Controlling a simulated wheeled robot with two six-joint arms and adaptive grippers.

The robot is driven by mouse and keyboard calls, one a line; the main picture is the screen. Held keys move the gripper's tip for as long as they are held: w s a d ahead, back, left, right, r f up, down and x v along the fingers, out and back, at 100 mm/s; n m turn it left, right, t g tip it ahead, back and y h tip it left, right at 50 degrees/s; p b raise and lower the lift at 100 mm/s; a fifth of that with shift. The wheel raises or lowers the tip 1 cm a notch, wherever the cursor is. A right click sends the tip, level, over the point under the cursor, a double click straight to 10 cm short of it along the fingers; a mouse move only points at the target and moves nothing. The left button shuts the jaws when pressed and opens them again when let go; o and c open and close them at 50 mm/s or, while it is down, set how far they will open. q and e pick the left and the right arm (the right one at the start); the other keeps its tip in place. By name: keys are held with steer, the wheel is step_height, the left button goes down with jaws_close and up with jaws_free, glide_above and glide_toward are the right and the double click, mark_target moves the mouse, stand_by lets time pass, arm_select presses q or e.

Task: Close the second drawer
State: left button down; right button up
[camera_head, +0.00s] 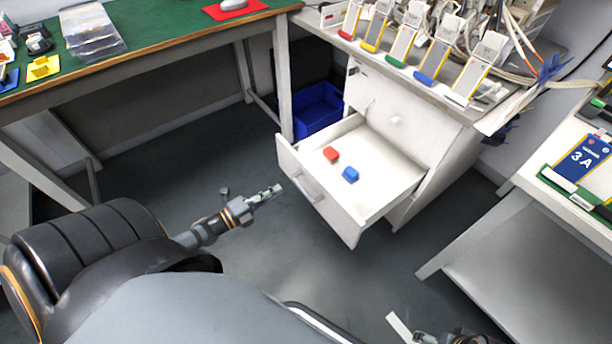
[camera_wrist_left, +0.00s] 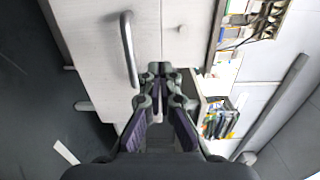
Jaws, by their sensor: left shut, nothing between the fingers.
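The white drawer (camera_head: 318,207) below the cabinet's top front is pulled well out. A red block (camera_head: 331,154) and a blue block (camera_head: 350,174) lie inside it. Its front carries a bar handle (camera_head: 308,188), which also shows in the left wrist view (camera_wrist_left: 128,50). My left gripper (camera_head: 277,189) is shut and empty, just left of the drawer front and close to the handle. In the left wrist view the closed fingers (camera_wrist_left: 160,70) point at the white front, right of the handle; contact cannot be told. My right gripper (camera_head: 432,338) shows only partly at the bottom edge.
The white cabinet (camera_head: 440,150) has a closed upper front with a knob (camera_head: 396,120). A blue bin (camera_head: 318,108) stands behind the drawer. A green-topped bench (camera_head: 150,30) is at left and a white table (camera_head: 490,235) at right. The floor before the drawer is clear.

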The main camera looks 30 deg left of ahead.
mark_target(309, 171)
arm_select(q)
steer(key=b+x, duration=0.3)
steer(key=x, duration=0.6)
steer(key=shift+w+f, duration=0.1)
steer(key=shift+w, duration=0.2)
steer(key=shift+w+d, duration=0.2)
steer(key=shift+w, duration=0.15)
arm_select(e)
steer(key=f, duration=0.1)
steer(key=a+f+t, duration=0.1)
steer(key=f, duration=0.1)
steer(key=w+f+t+y, duration=0.1)
steer(key=f, duration=0.1)
steer(key=shift+w+a, duration=0.1)
steer(key=shift+a, duration=0.25)
